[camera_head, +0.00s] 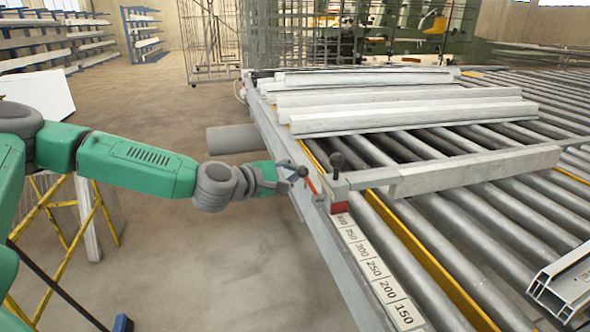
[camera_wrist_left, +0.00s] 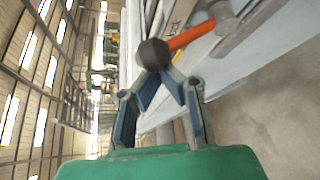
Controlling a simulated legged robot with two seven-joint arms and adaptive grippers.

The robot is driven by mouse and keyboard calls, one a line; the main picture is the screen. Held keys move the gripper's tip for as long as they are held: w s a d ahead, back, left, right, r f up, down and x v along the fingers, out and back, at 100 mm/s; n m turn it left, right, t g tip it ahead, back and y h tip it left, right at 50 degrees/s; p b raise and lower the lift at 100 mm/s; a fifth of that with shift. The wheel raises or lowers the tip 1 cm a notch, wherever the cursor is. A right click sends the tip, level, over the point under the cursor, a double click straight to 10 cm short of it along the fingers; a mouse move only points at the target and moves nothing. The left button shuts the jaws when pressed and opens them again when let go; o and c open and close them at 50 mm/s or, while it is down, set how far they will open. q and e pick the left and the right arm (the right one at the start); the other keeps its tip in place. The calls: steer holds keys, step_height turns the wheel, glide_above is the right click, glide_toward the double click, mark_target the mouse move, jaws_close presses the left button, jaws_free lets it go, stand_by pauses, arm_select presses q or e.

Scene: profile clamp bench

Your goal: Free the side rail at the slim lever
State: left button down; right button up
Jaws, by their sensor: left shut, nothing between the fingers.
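A slim lever with an orange stem (camera_head: 310,185) and dark ball knob sits at the bench's left edge. In the left wrist view its ball knob (camera_wrist_left: 152,54) is large, just beyond my fingertips, and its orange stem (camera_wrist_left: 190,37) runs up to the right. My left gripper (camera_head: 291,172) is at the knob, shut and empty; its blue-padded fingertips (camera_wrist_left: 160,80) converge right at the ball. I cannot tell whether they touch it. My right gripper is out of view.
A second dark-knobbed lever (camera_head: 337,165) stands close right of the orange one. A number scale (camera_head: 375,268) runs along the bench edge. Several white profiles (camera_head: 400,100) lie on the rollers behind. A cut profile (camera_head: 566,285) is at lower right.

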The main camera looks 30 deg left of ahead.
mark_target(299, 175)
arm_select(q)
steer(key=m+t+b, duration=0.1)
steer(key=b, duration=0.1)
steer(key=s+d+m+t+b, duration=0.1)
steer(key=m+b, duration=0.1)
steer(key=b, duration=0.1)
steer(key=s+d+m+t+b, duration=0.1)
steer(key=b, duration=0.2)
steer(key=shift+r+m, duration=0.3)
steer(key=shift+s+d+r+m+b, duration=0.1)
steer(key=shift+s+d+m+b, duration=0.1)
steer(key=shift+d+m+b, duration=0.3)
steer(key=shift+s+r+m+t+b, duration=0.15)
steer(key=shift+s+m+t+b, duration=0.1)
steer(key=shift+m+t+b, duration=0.35)
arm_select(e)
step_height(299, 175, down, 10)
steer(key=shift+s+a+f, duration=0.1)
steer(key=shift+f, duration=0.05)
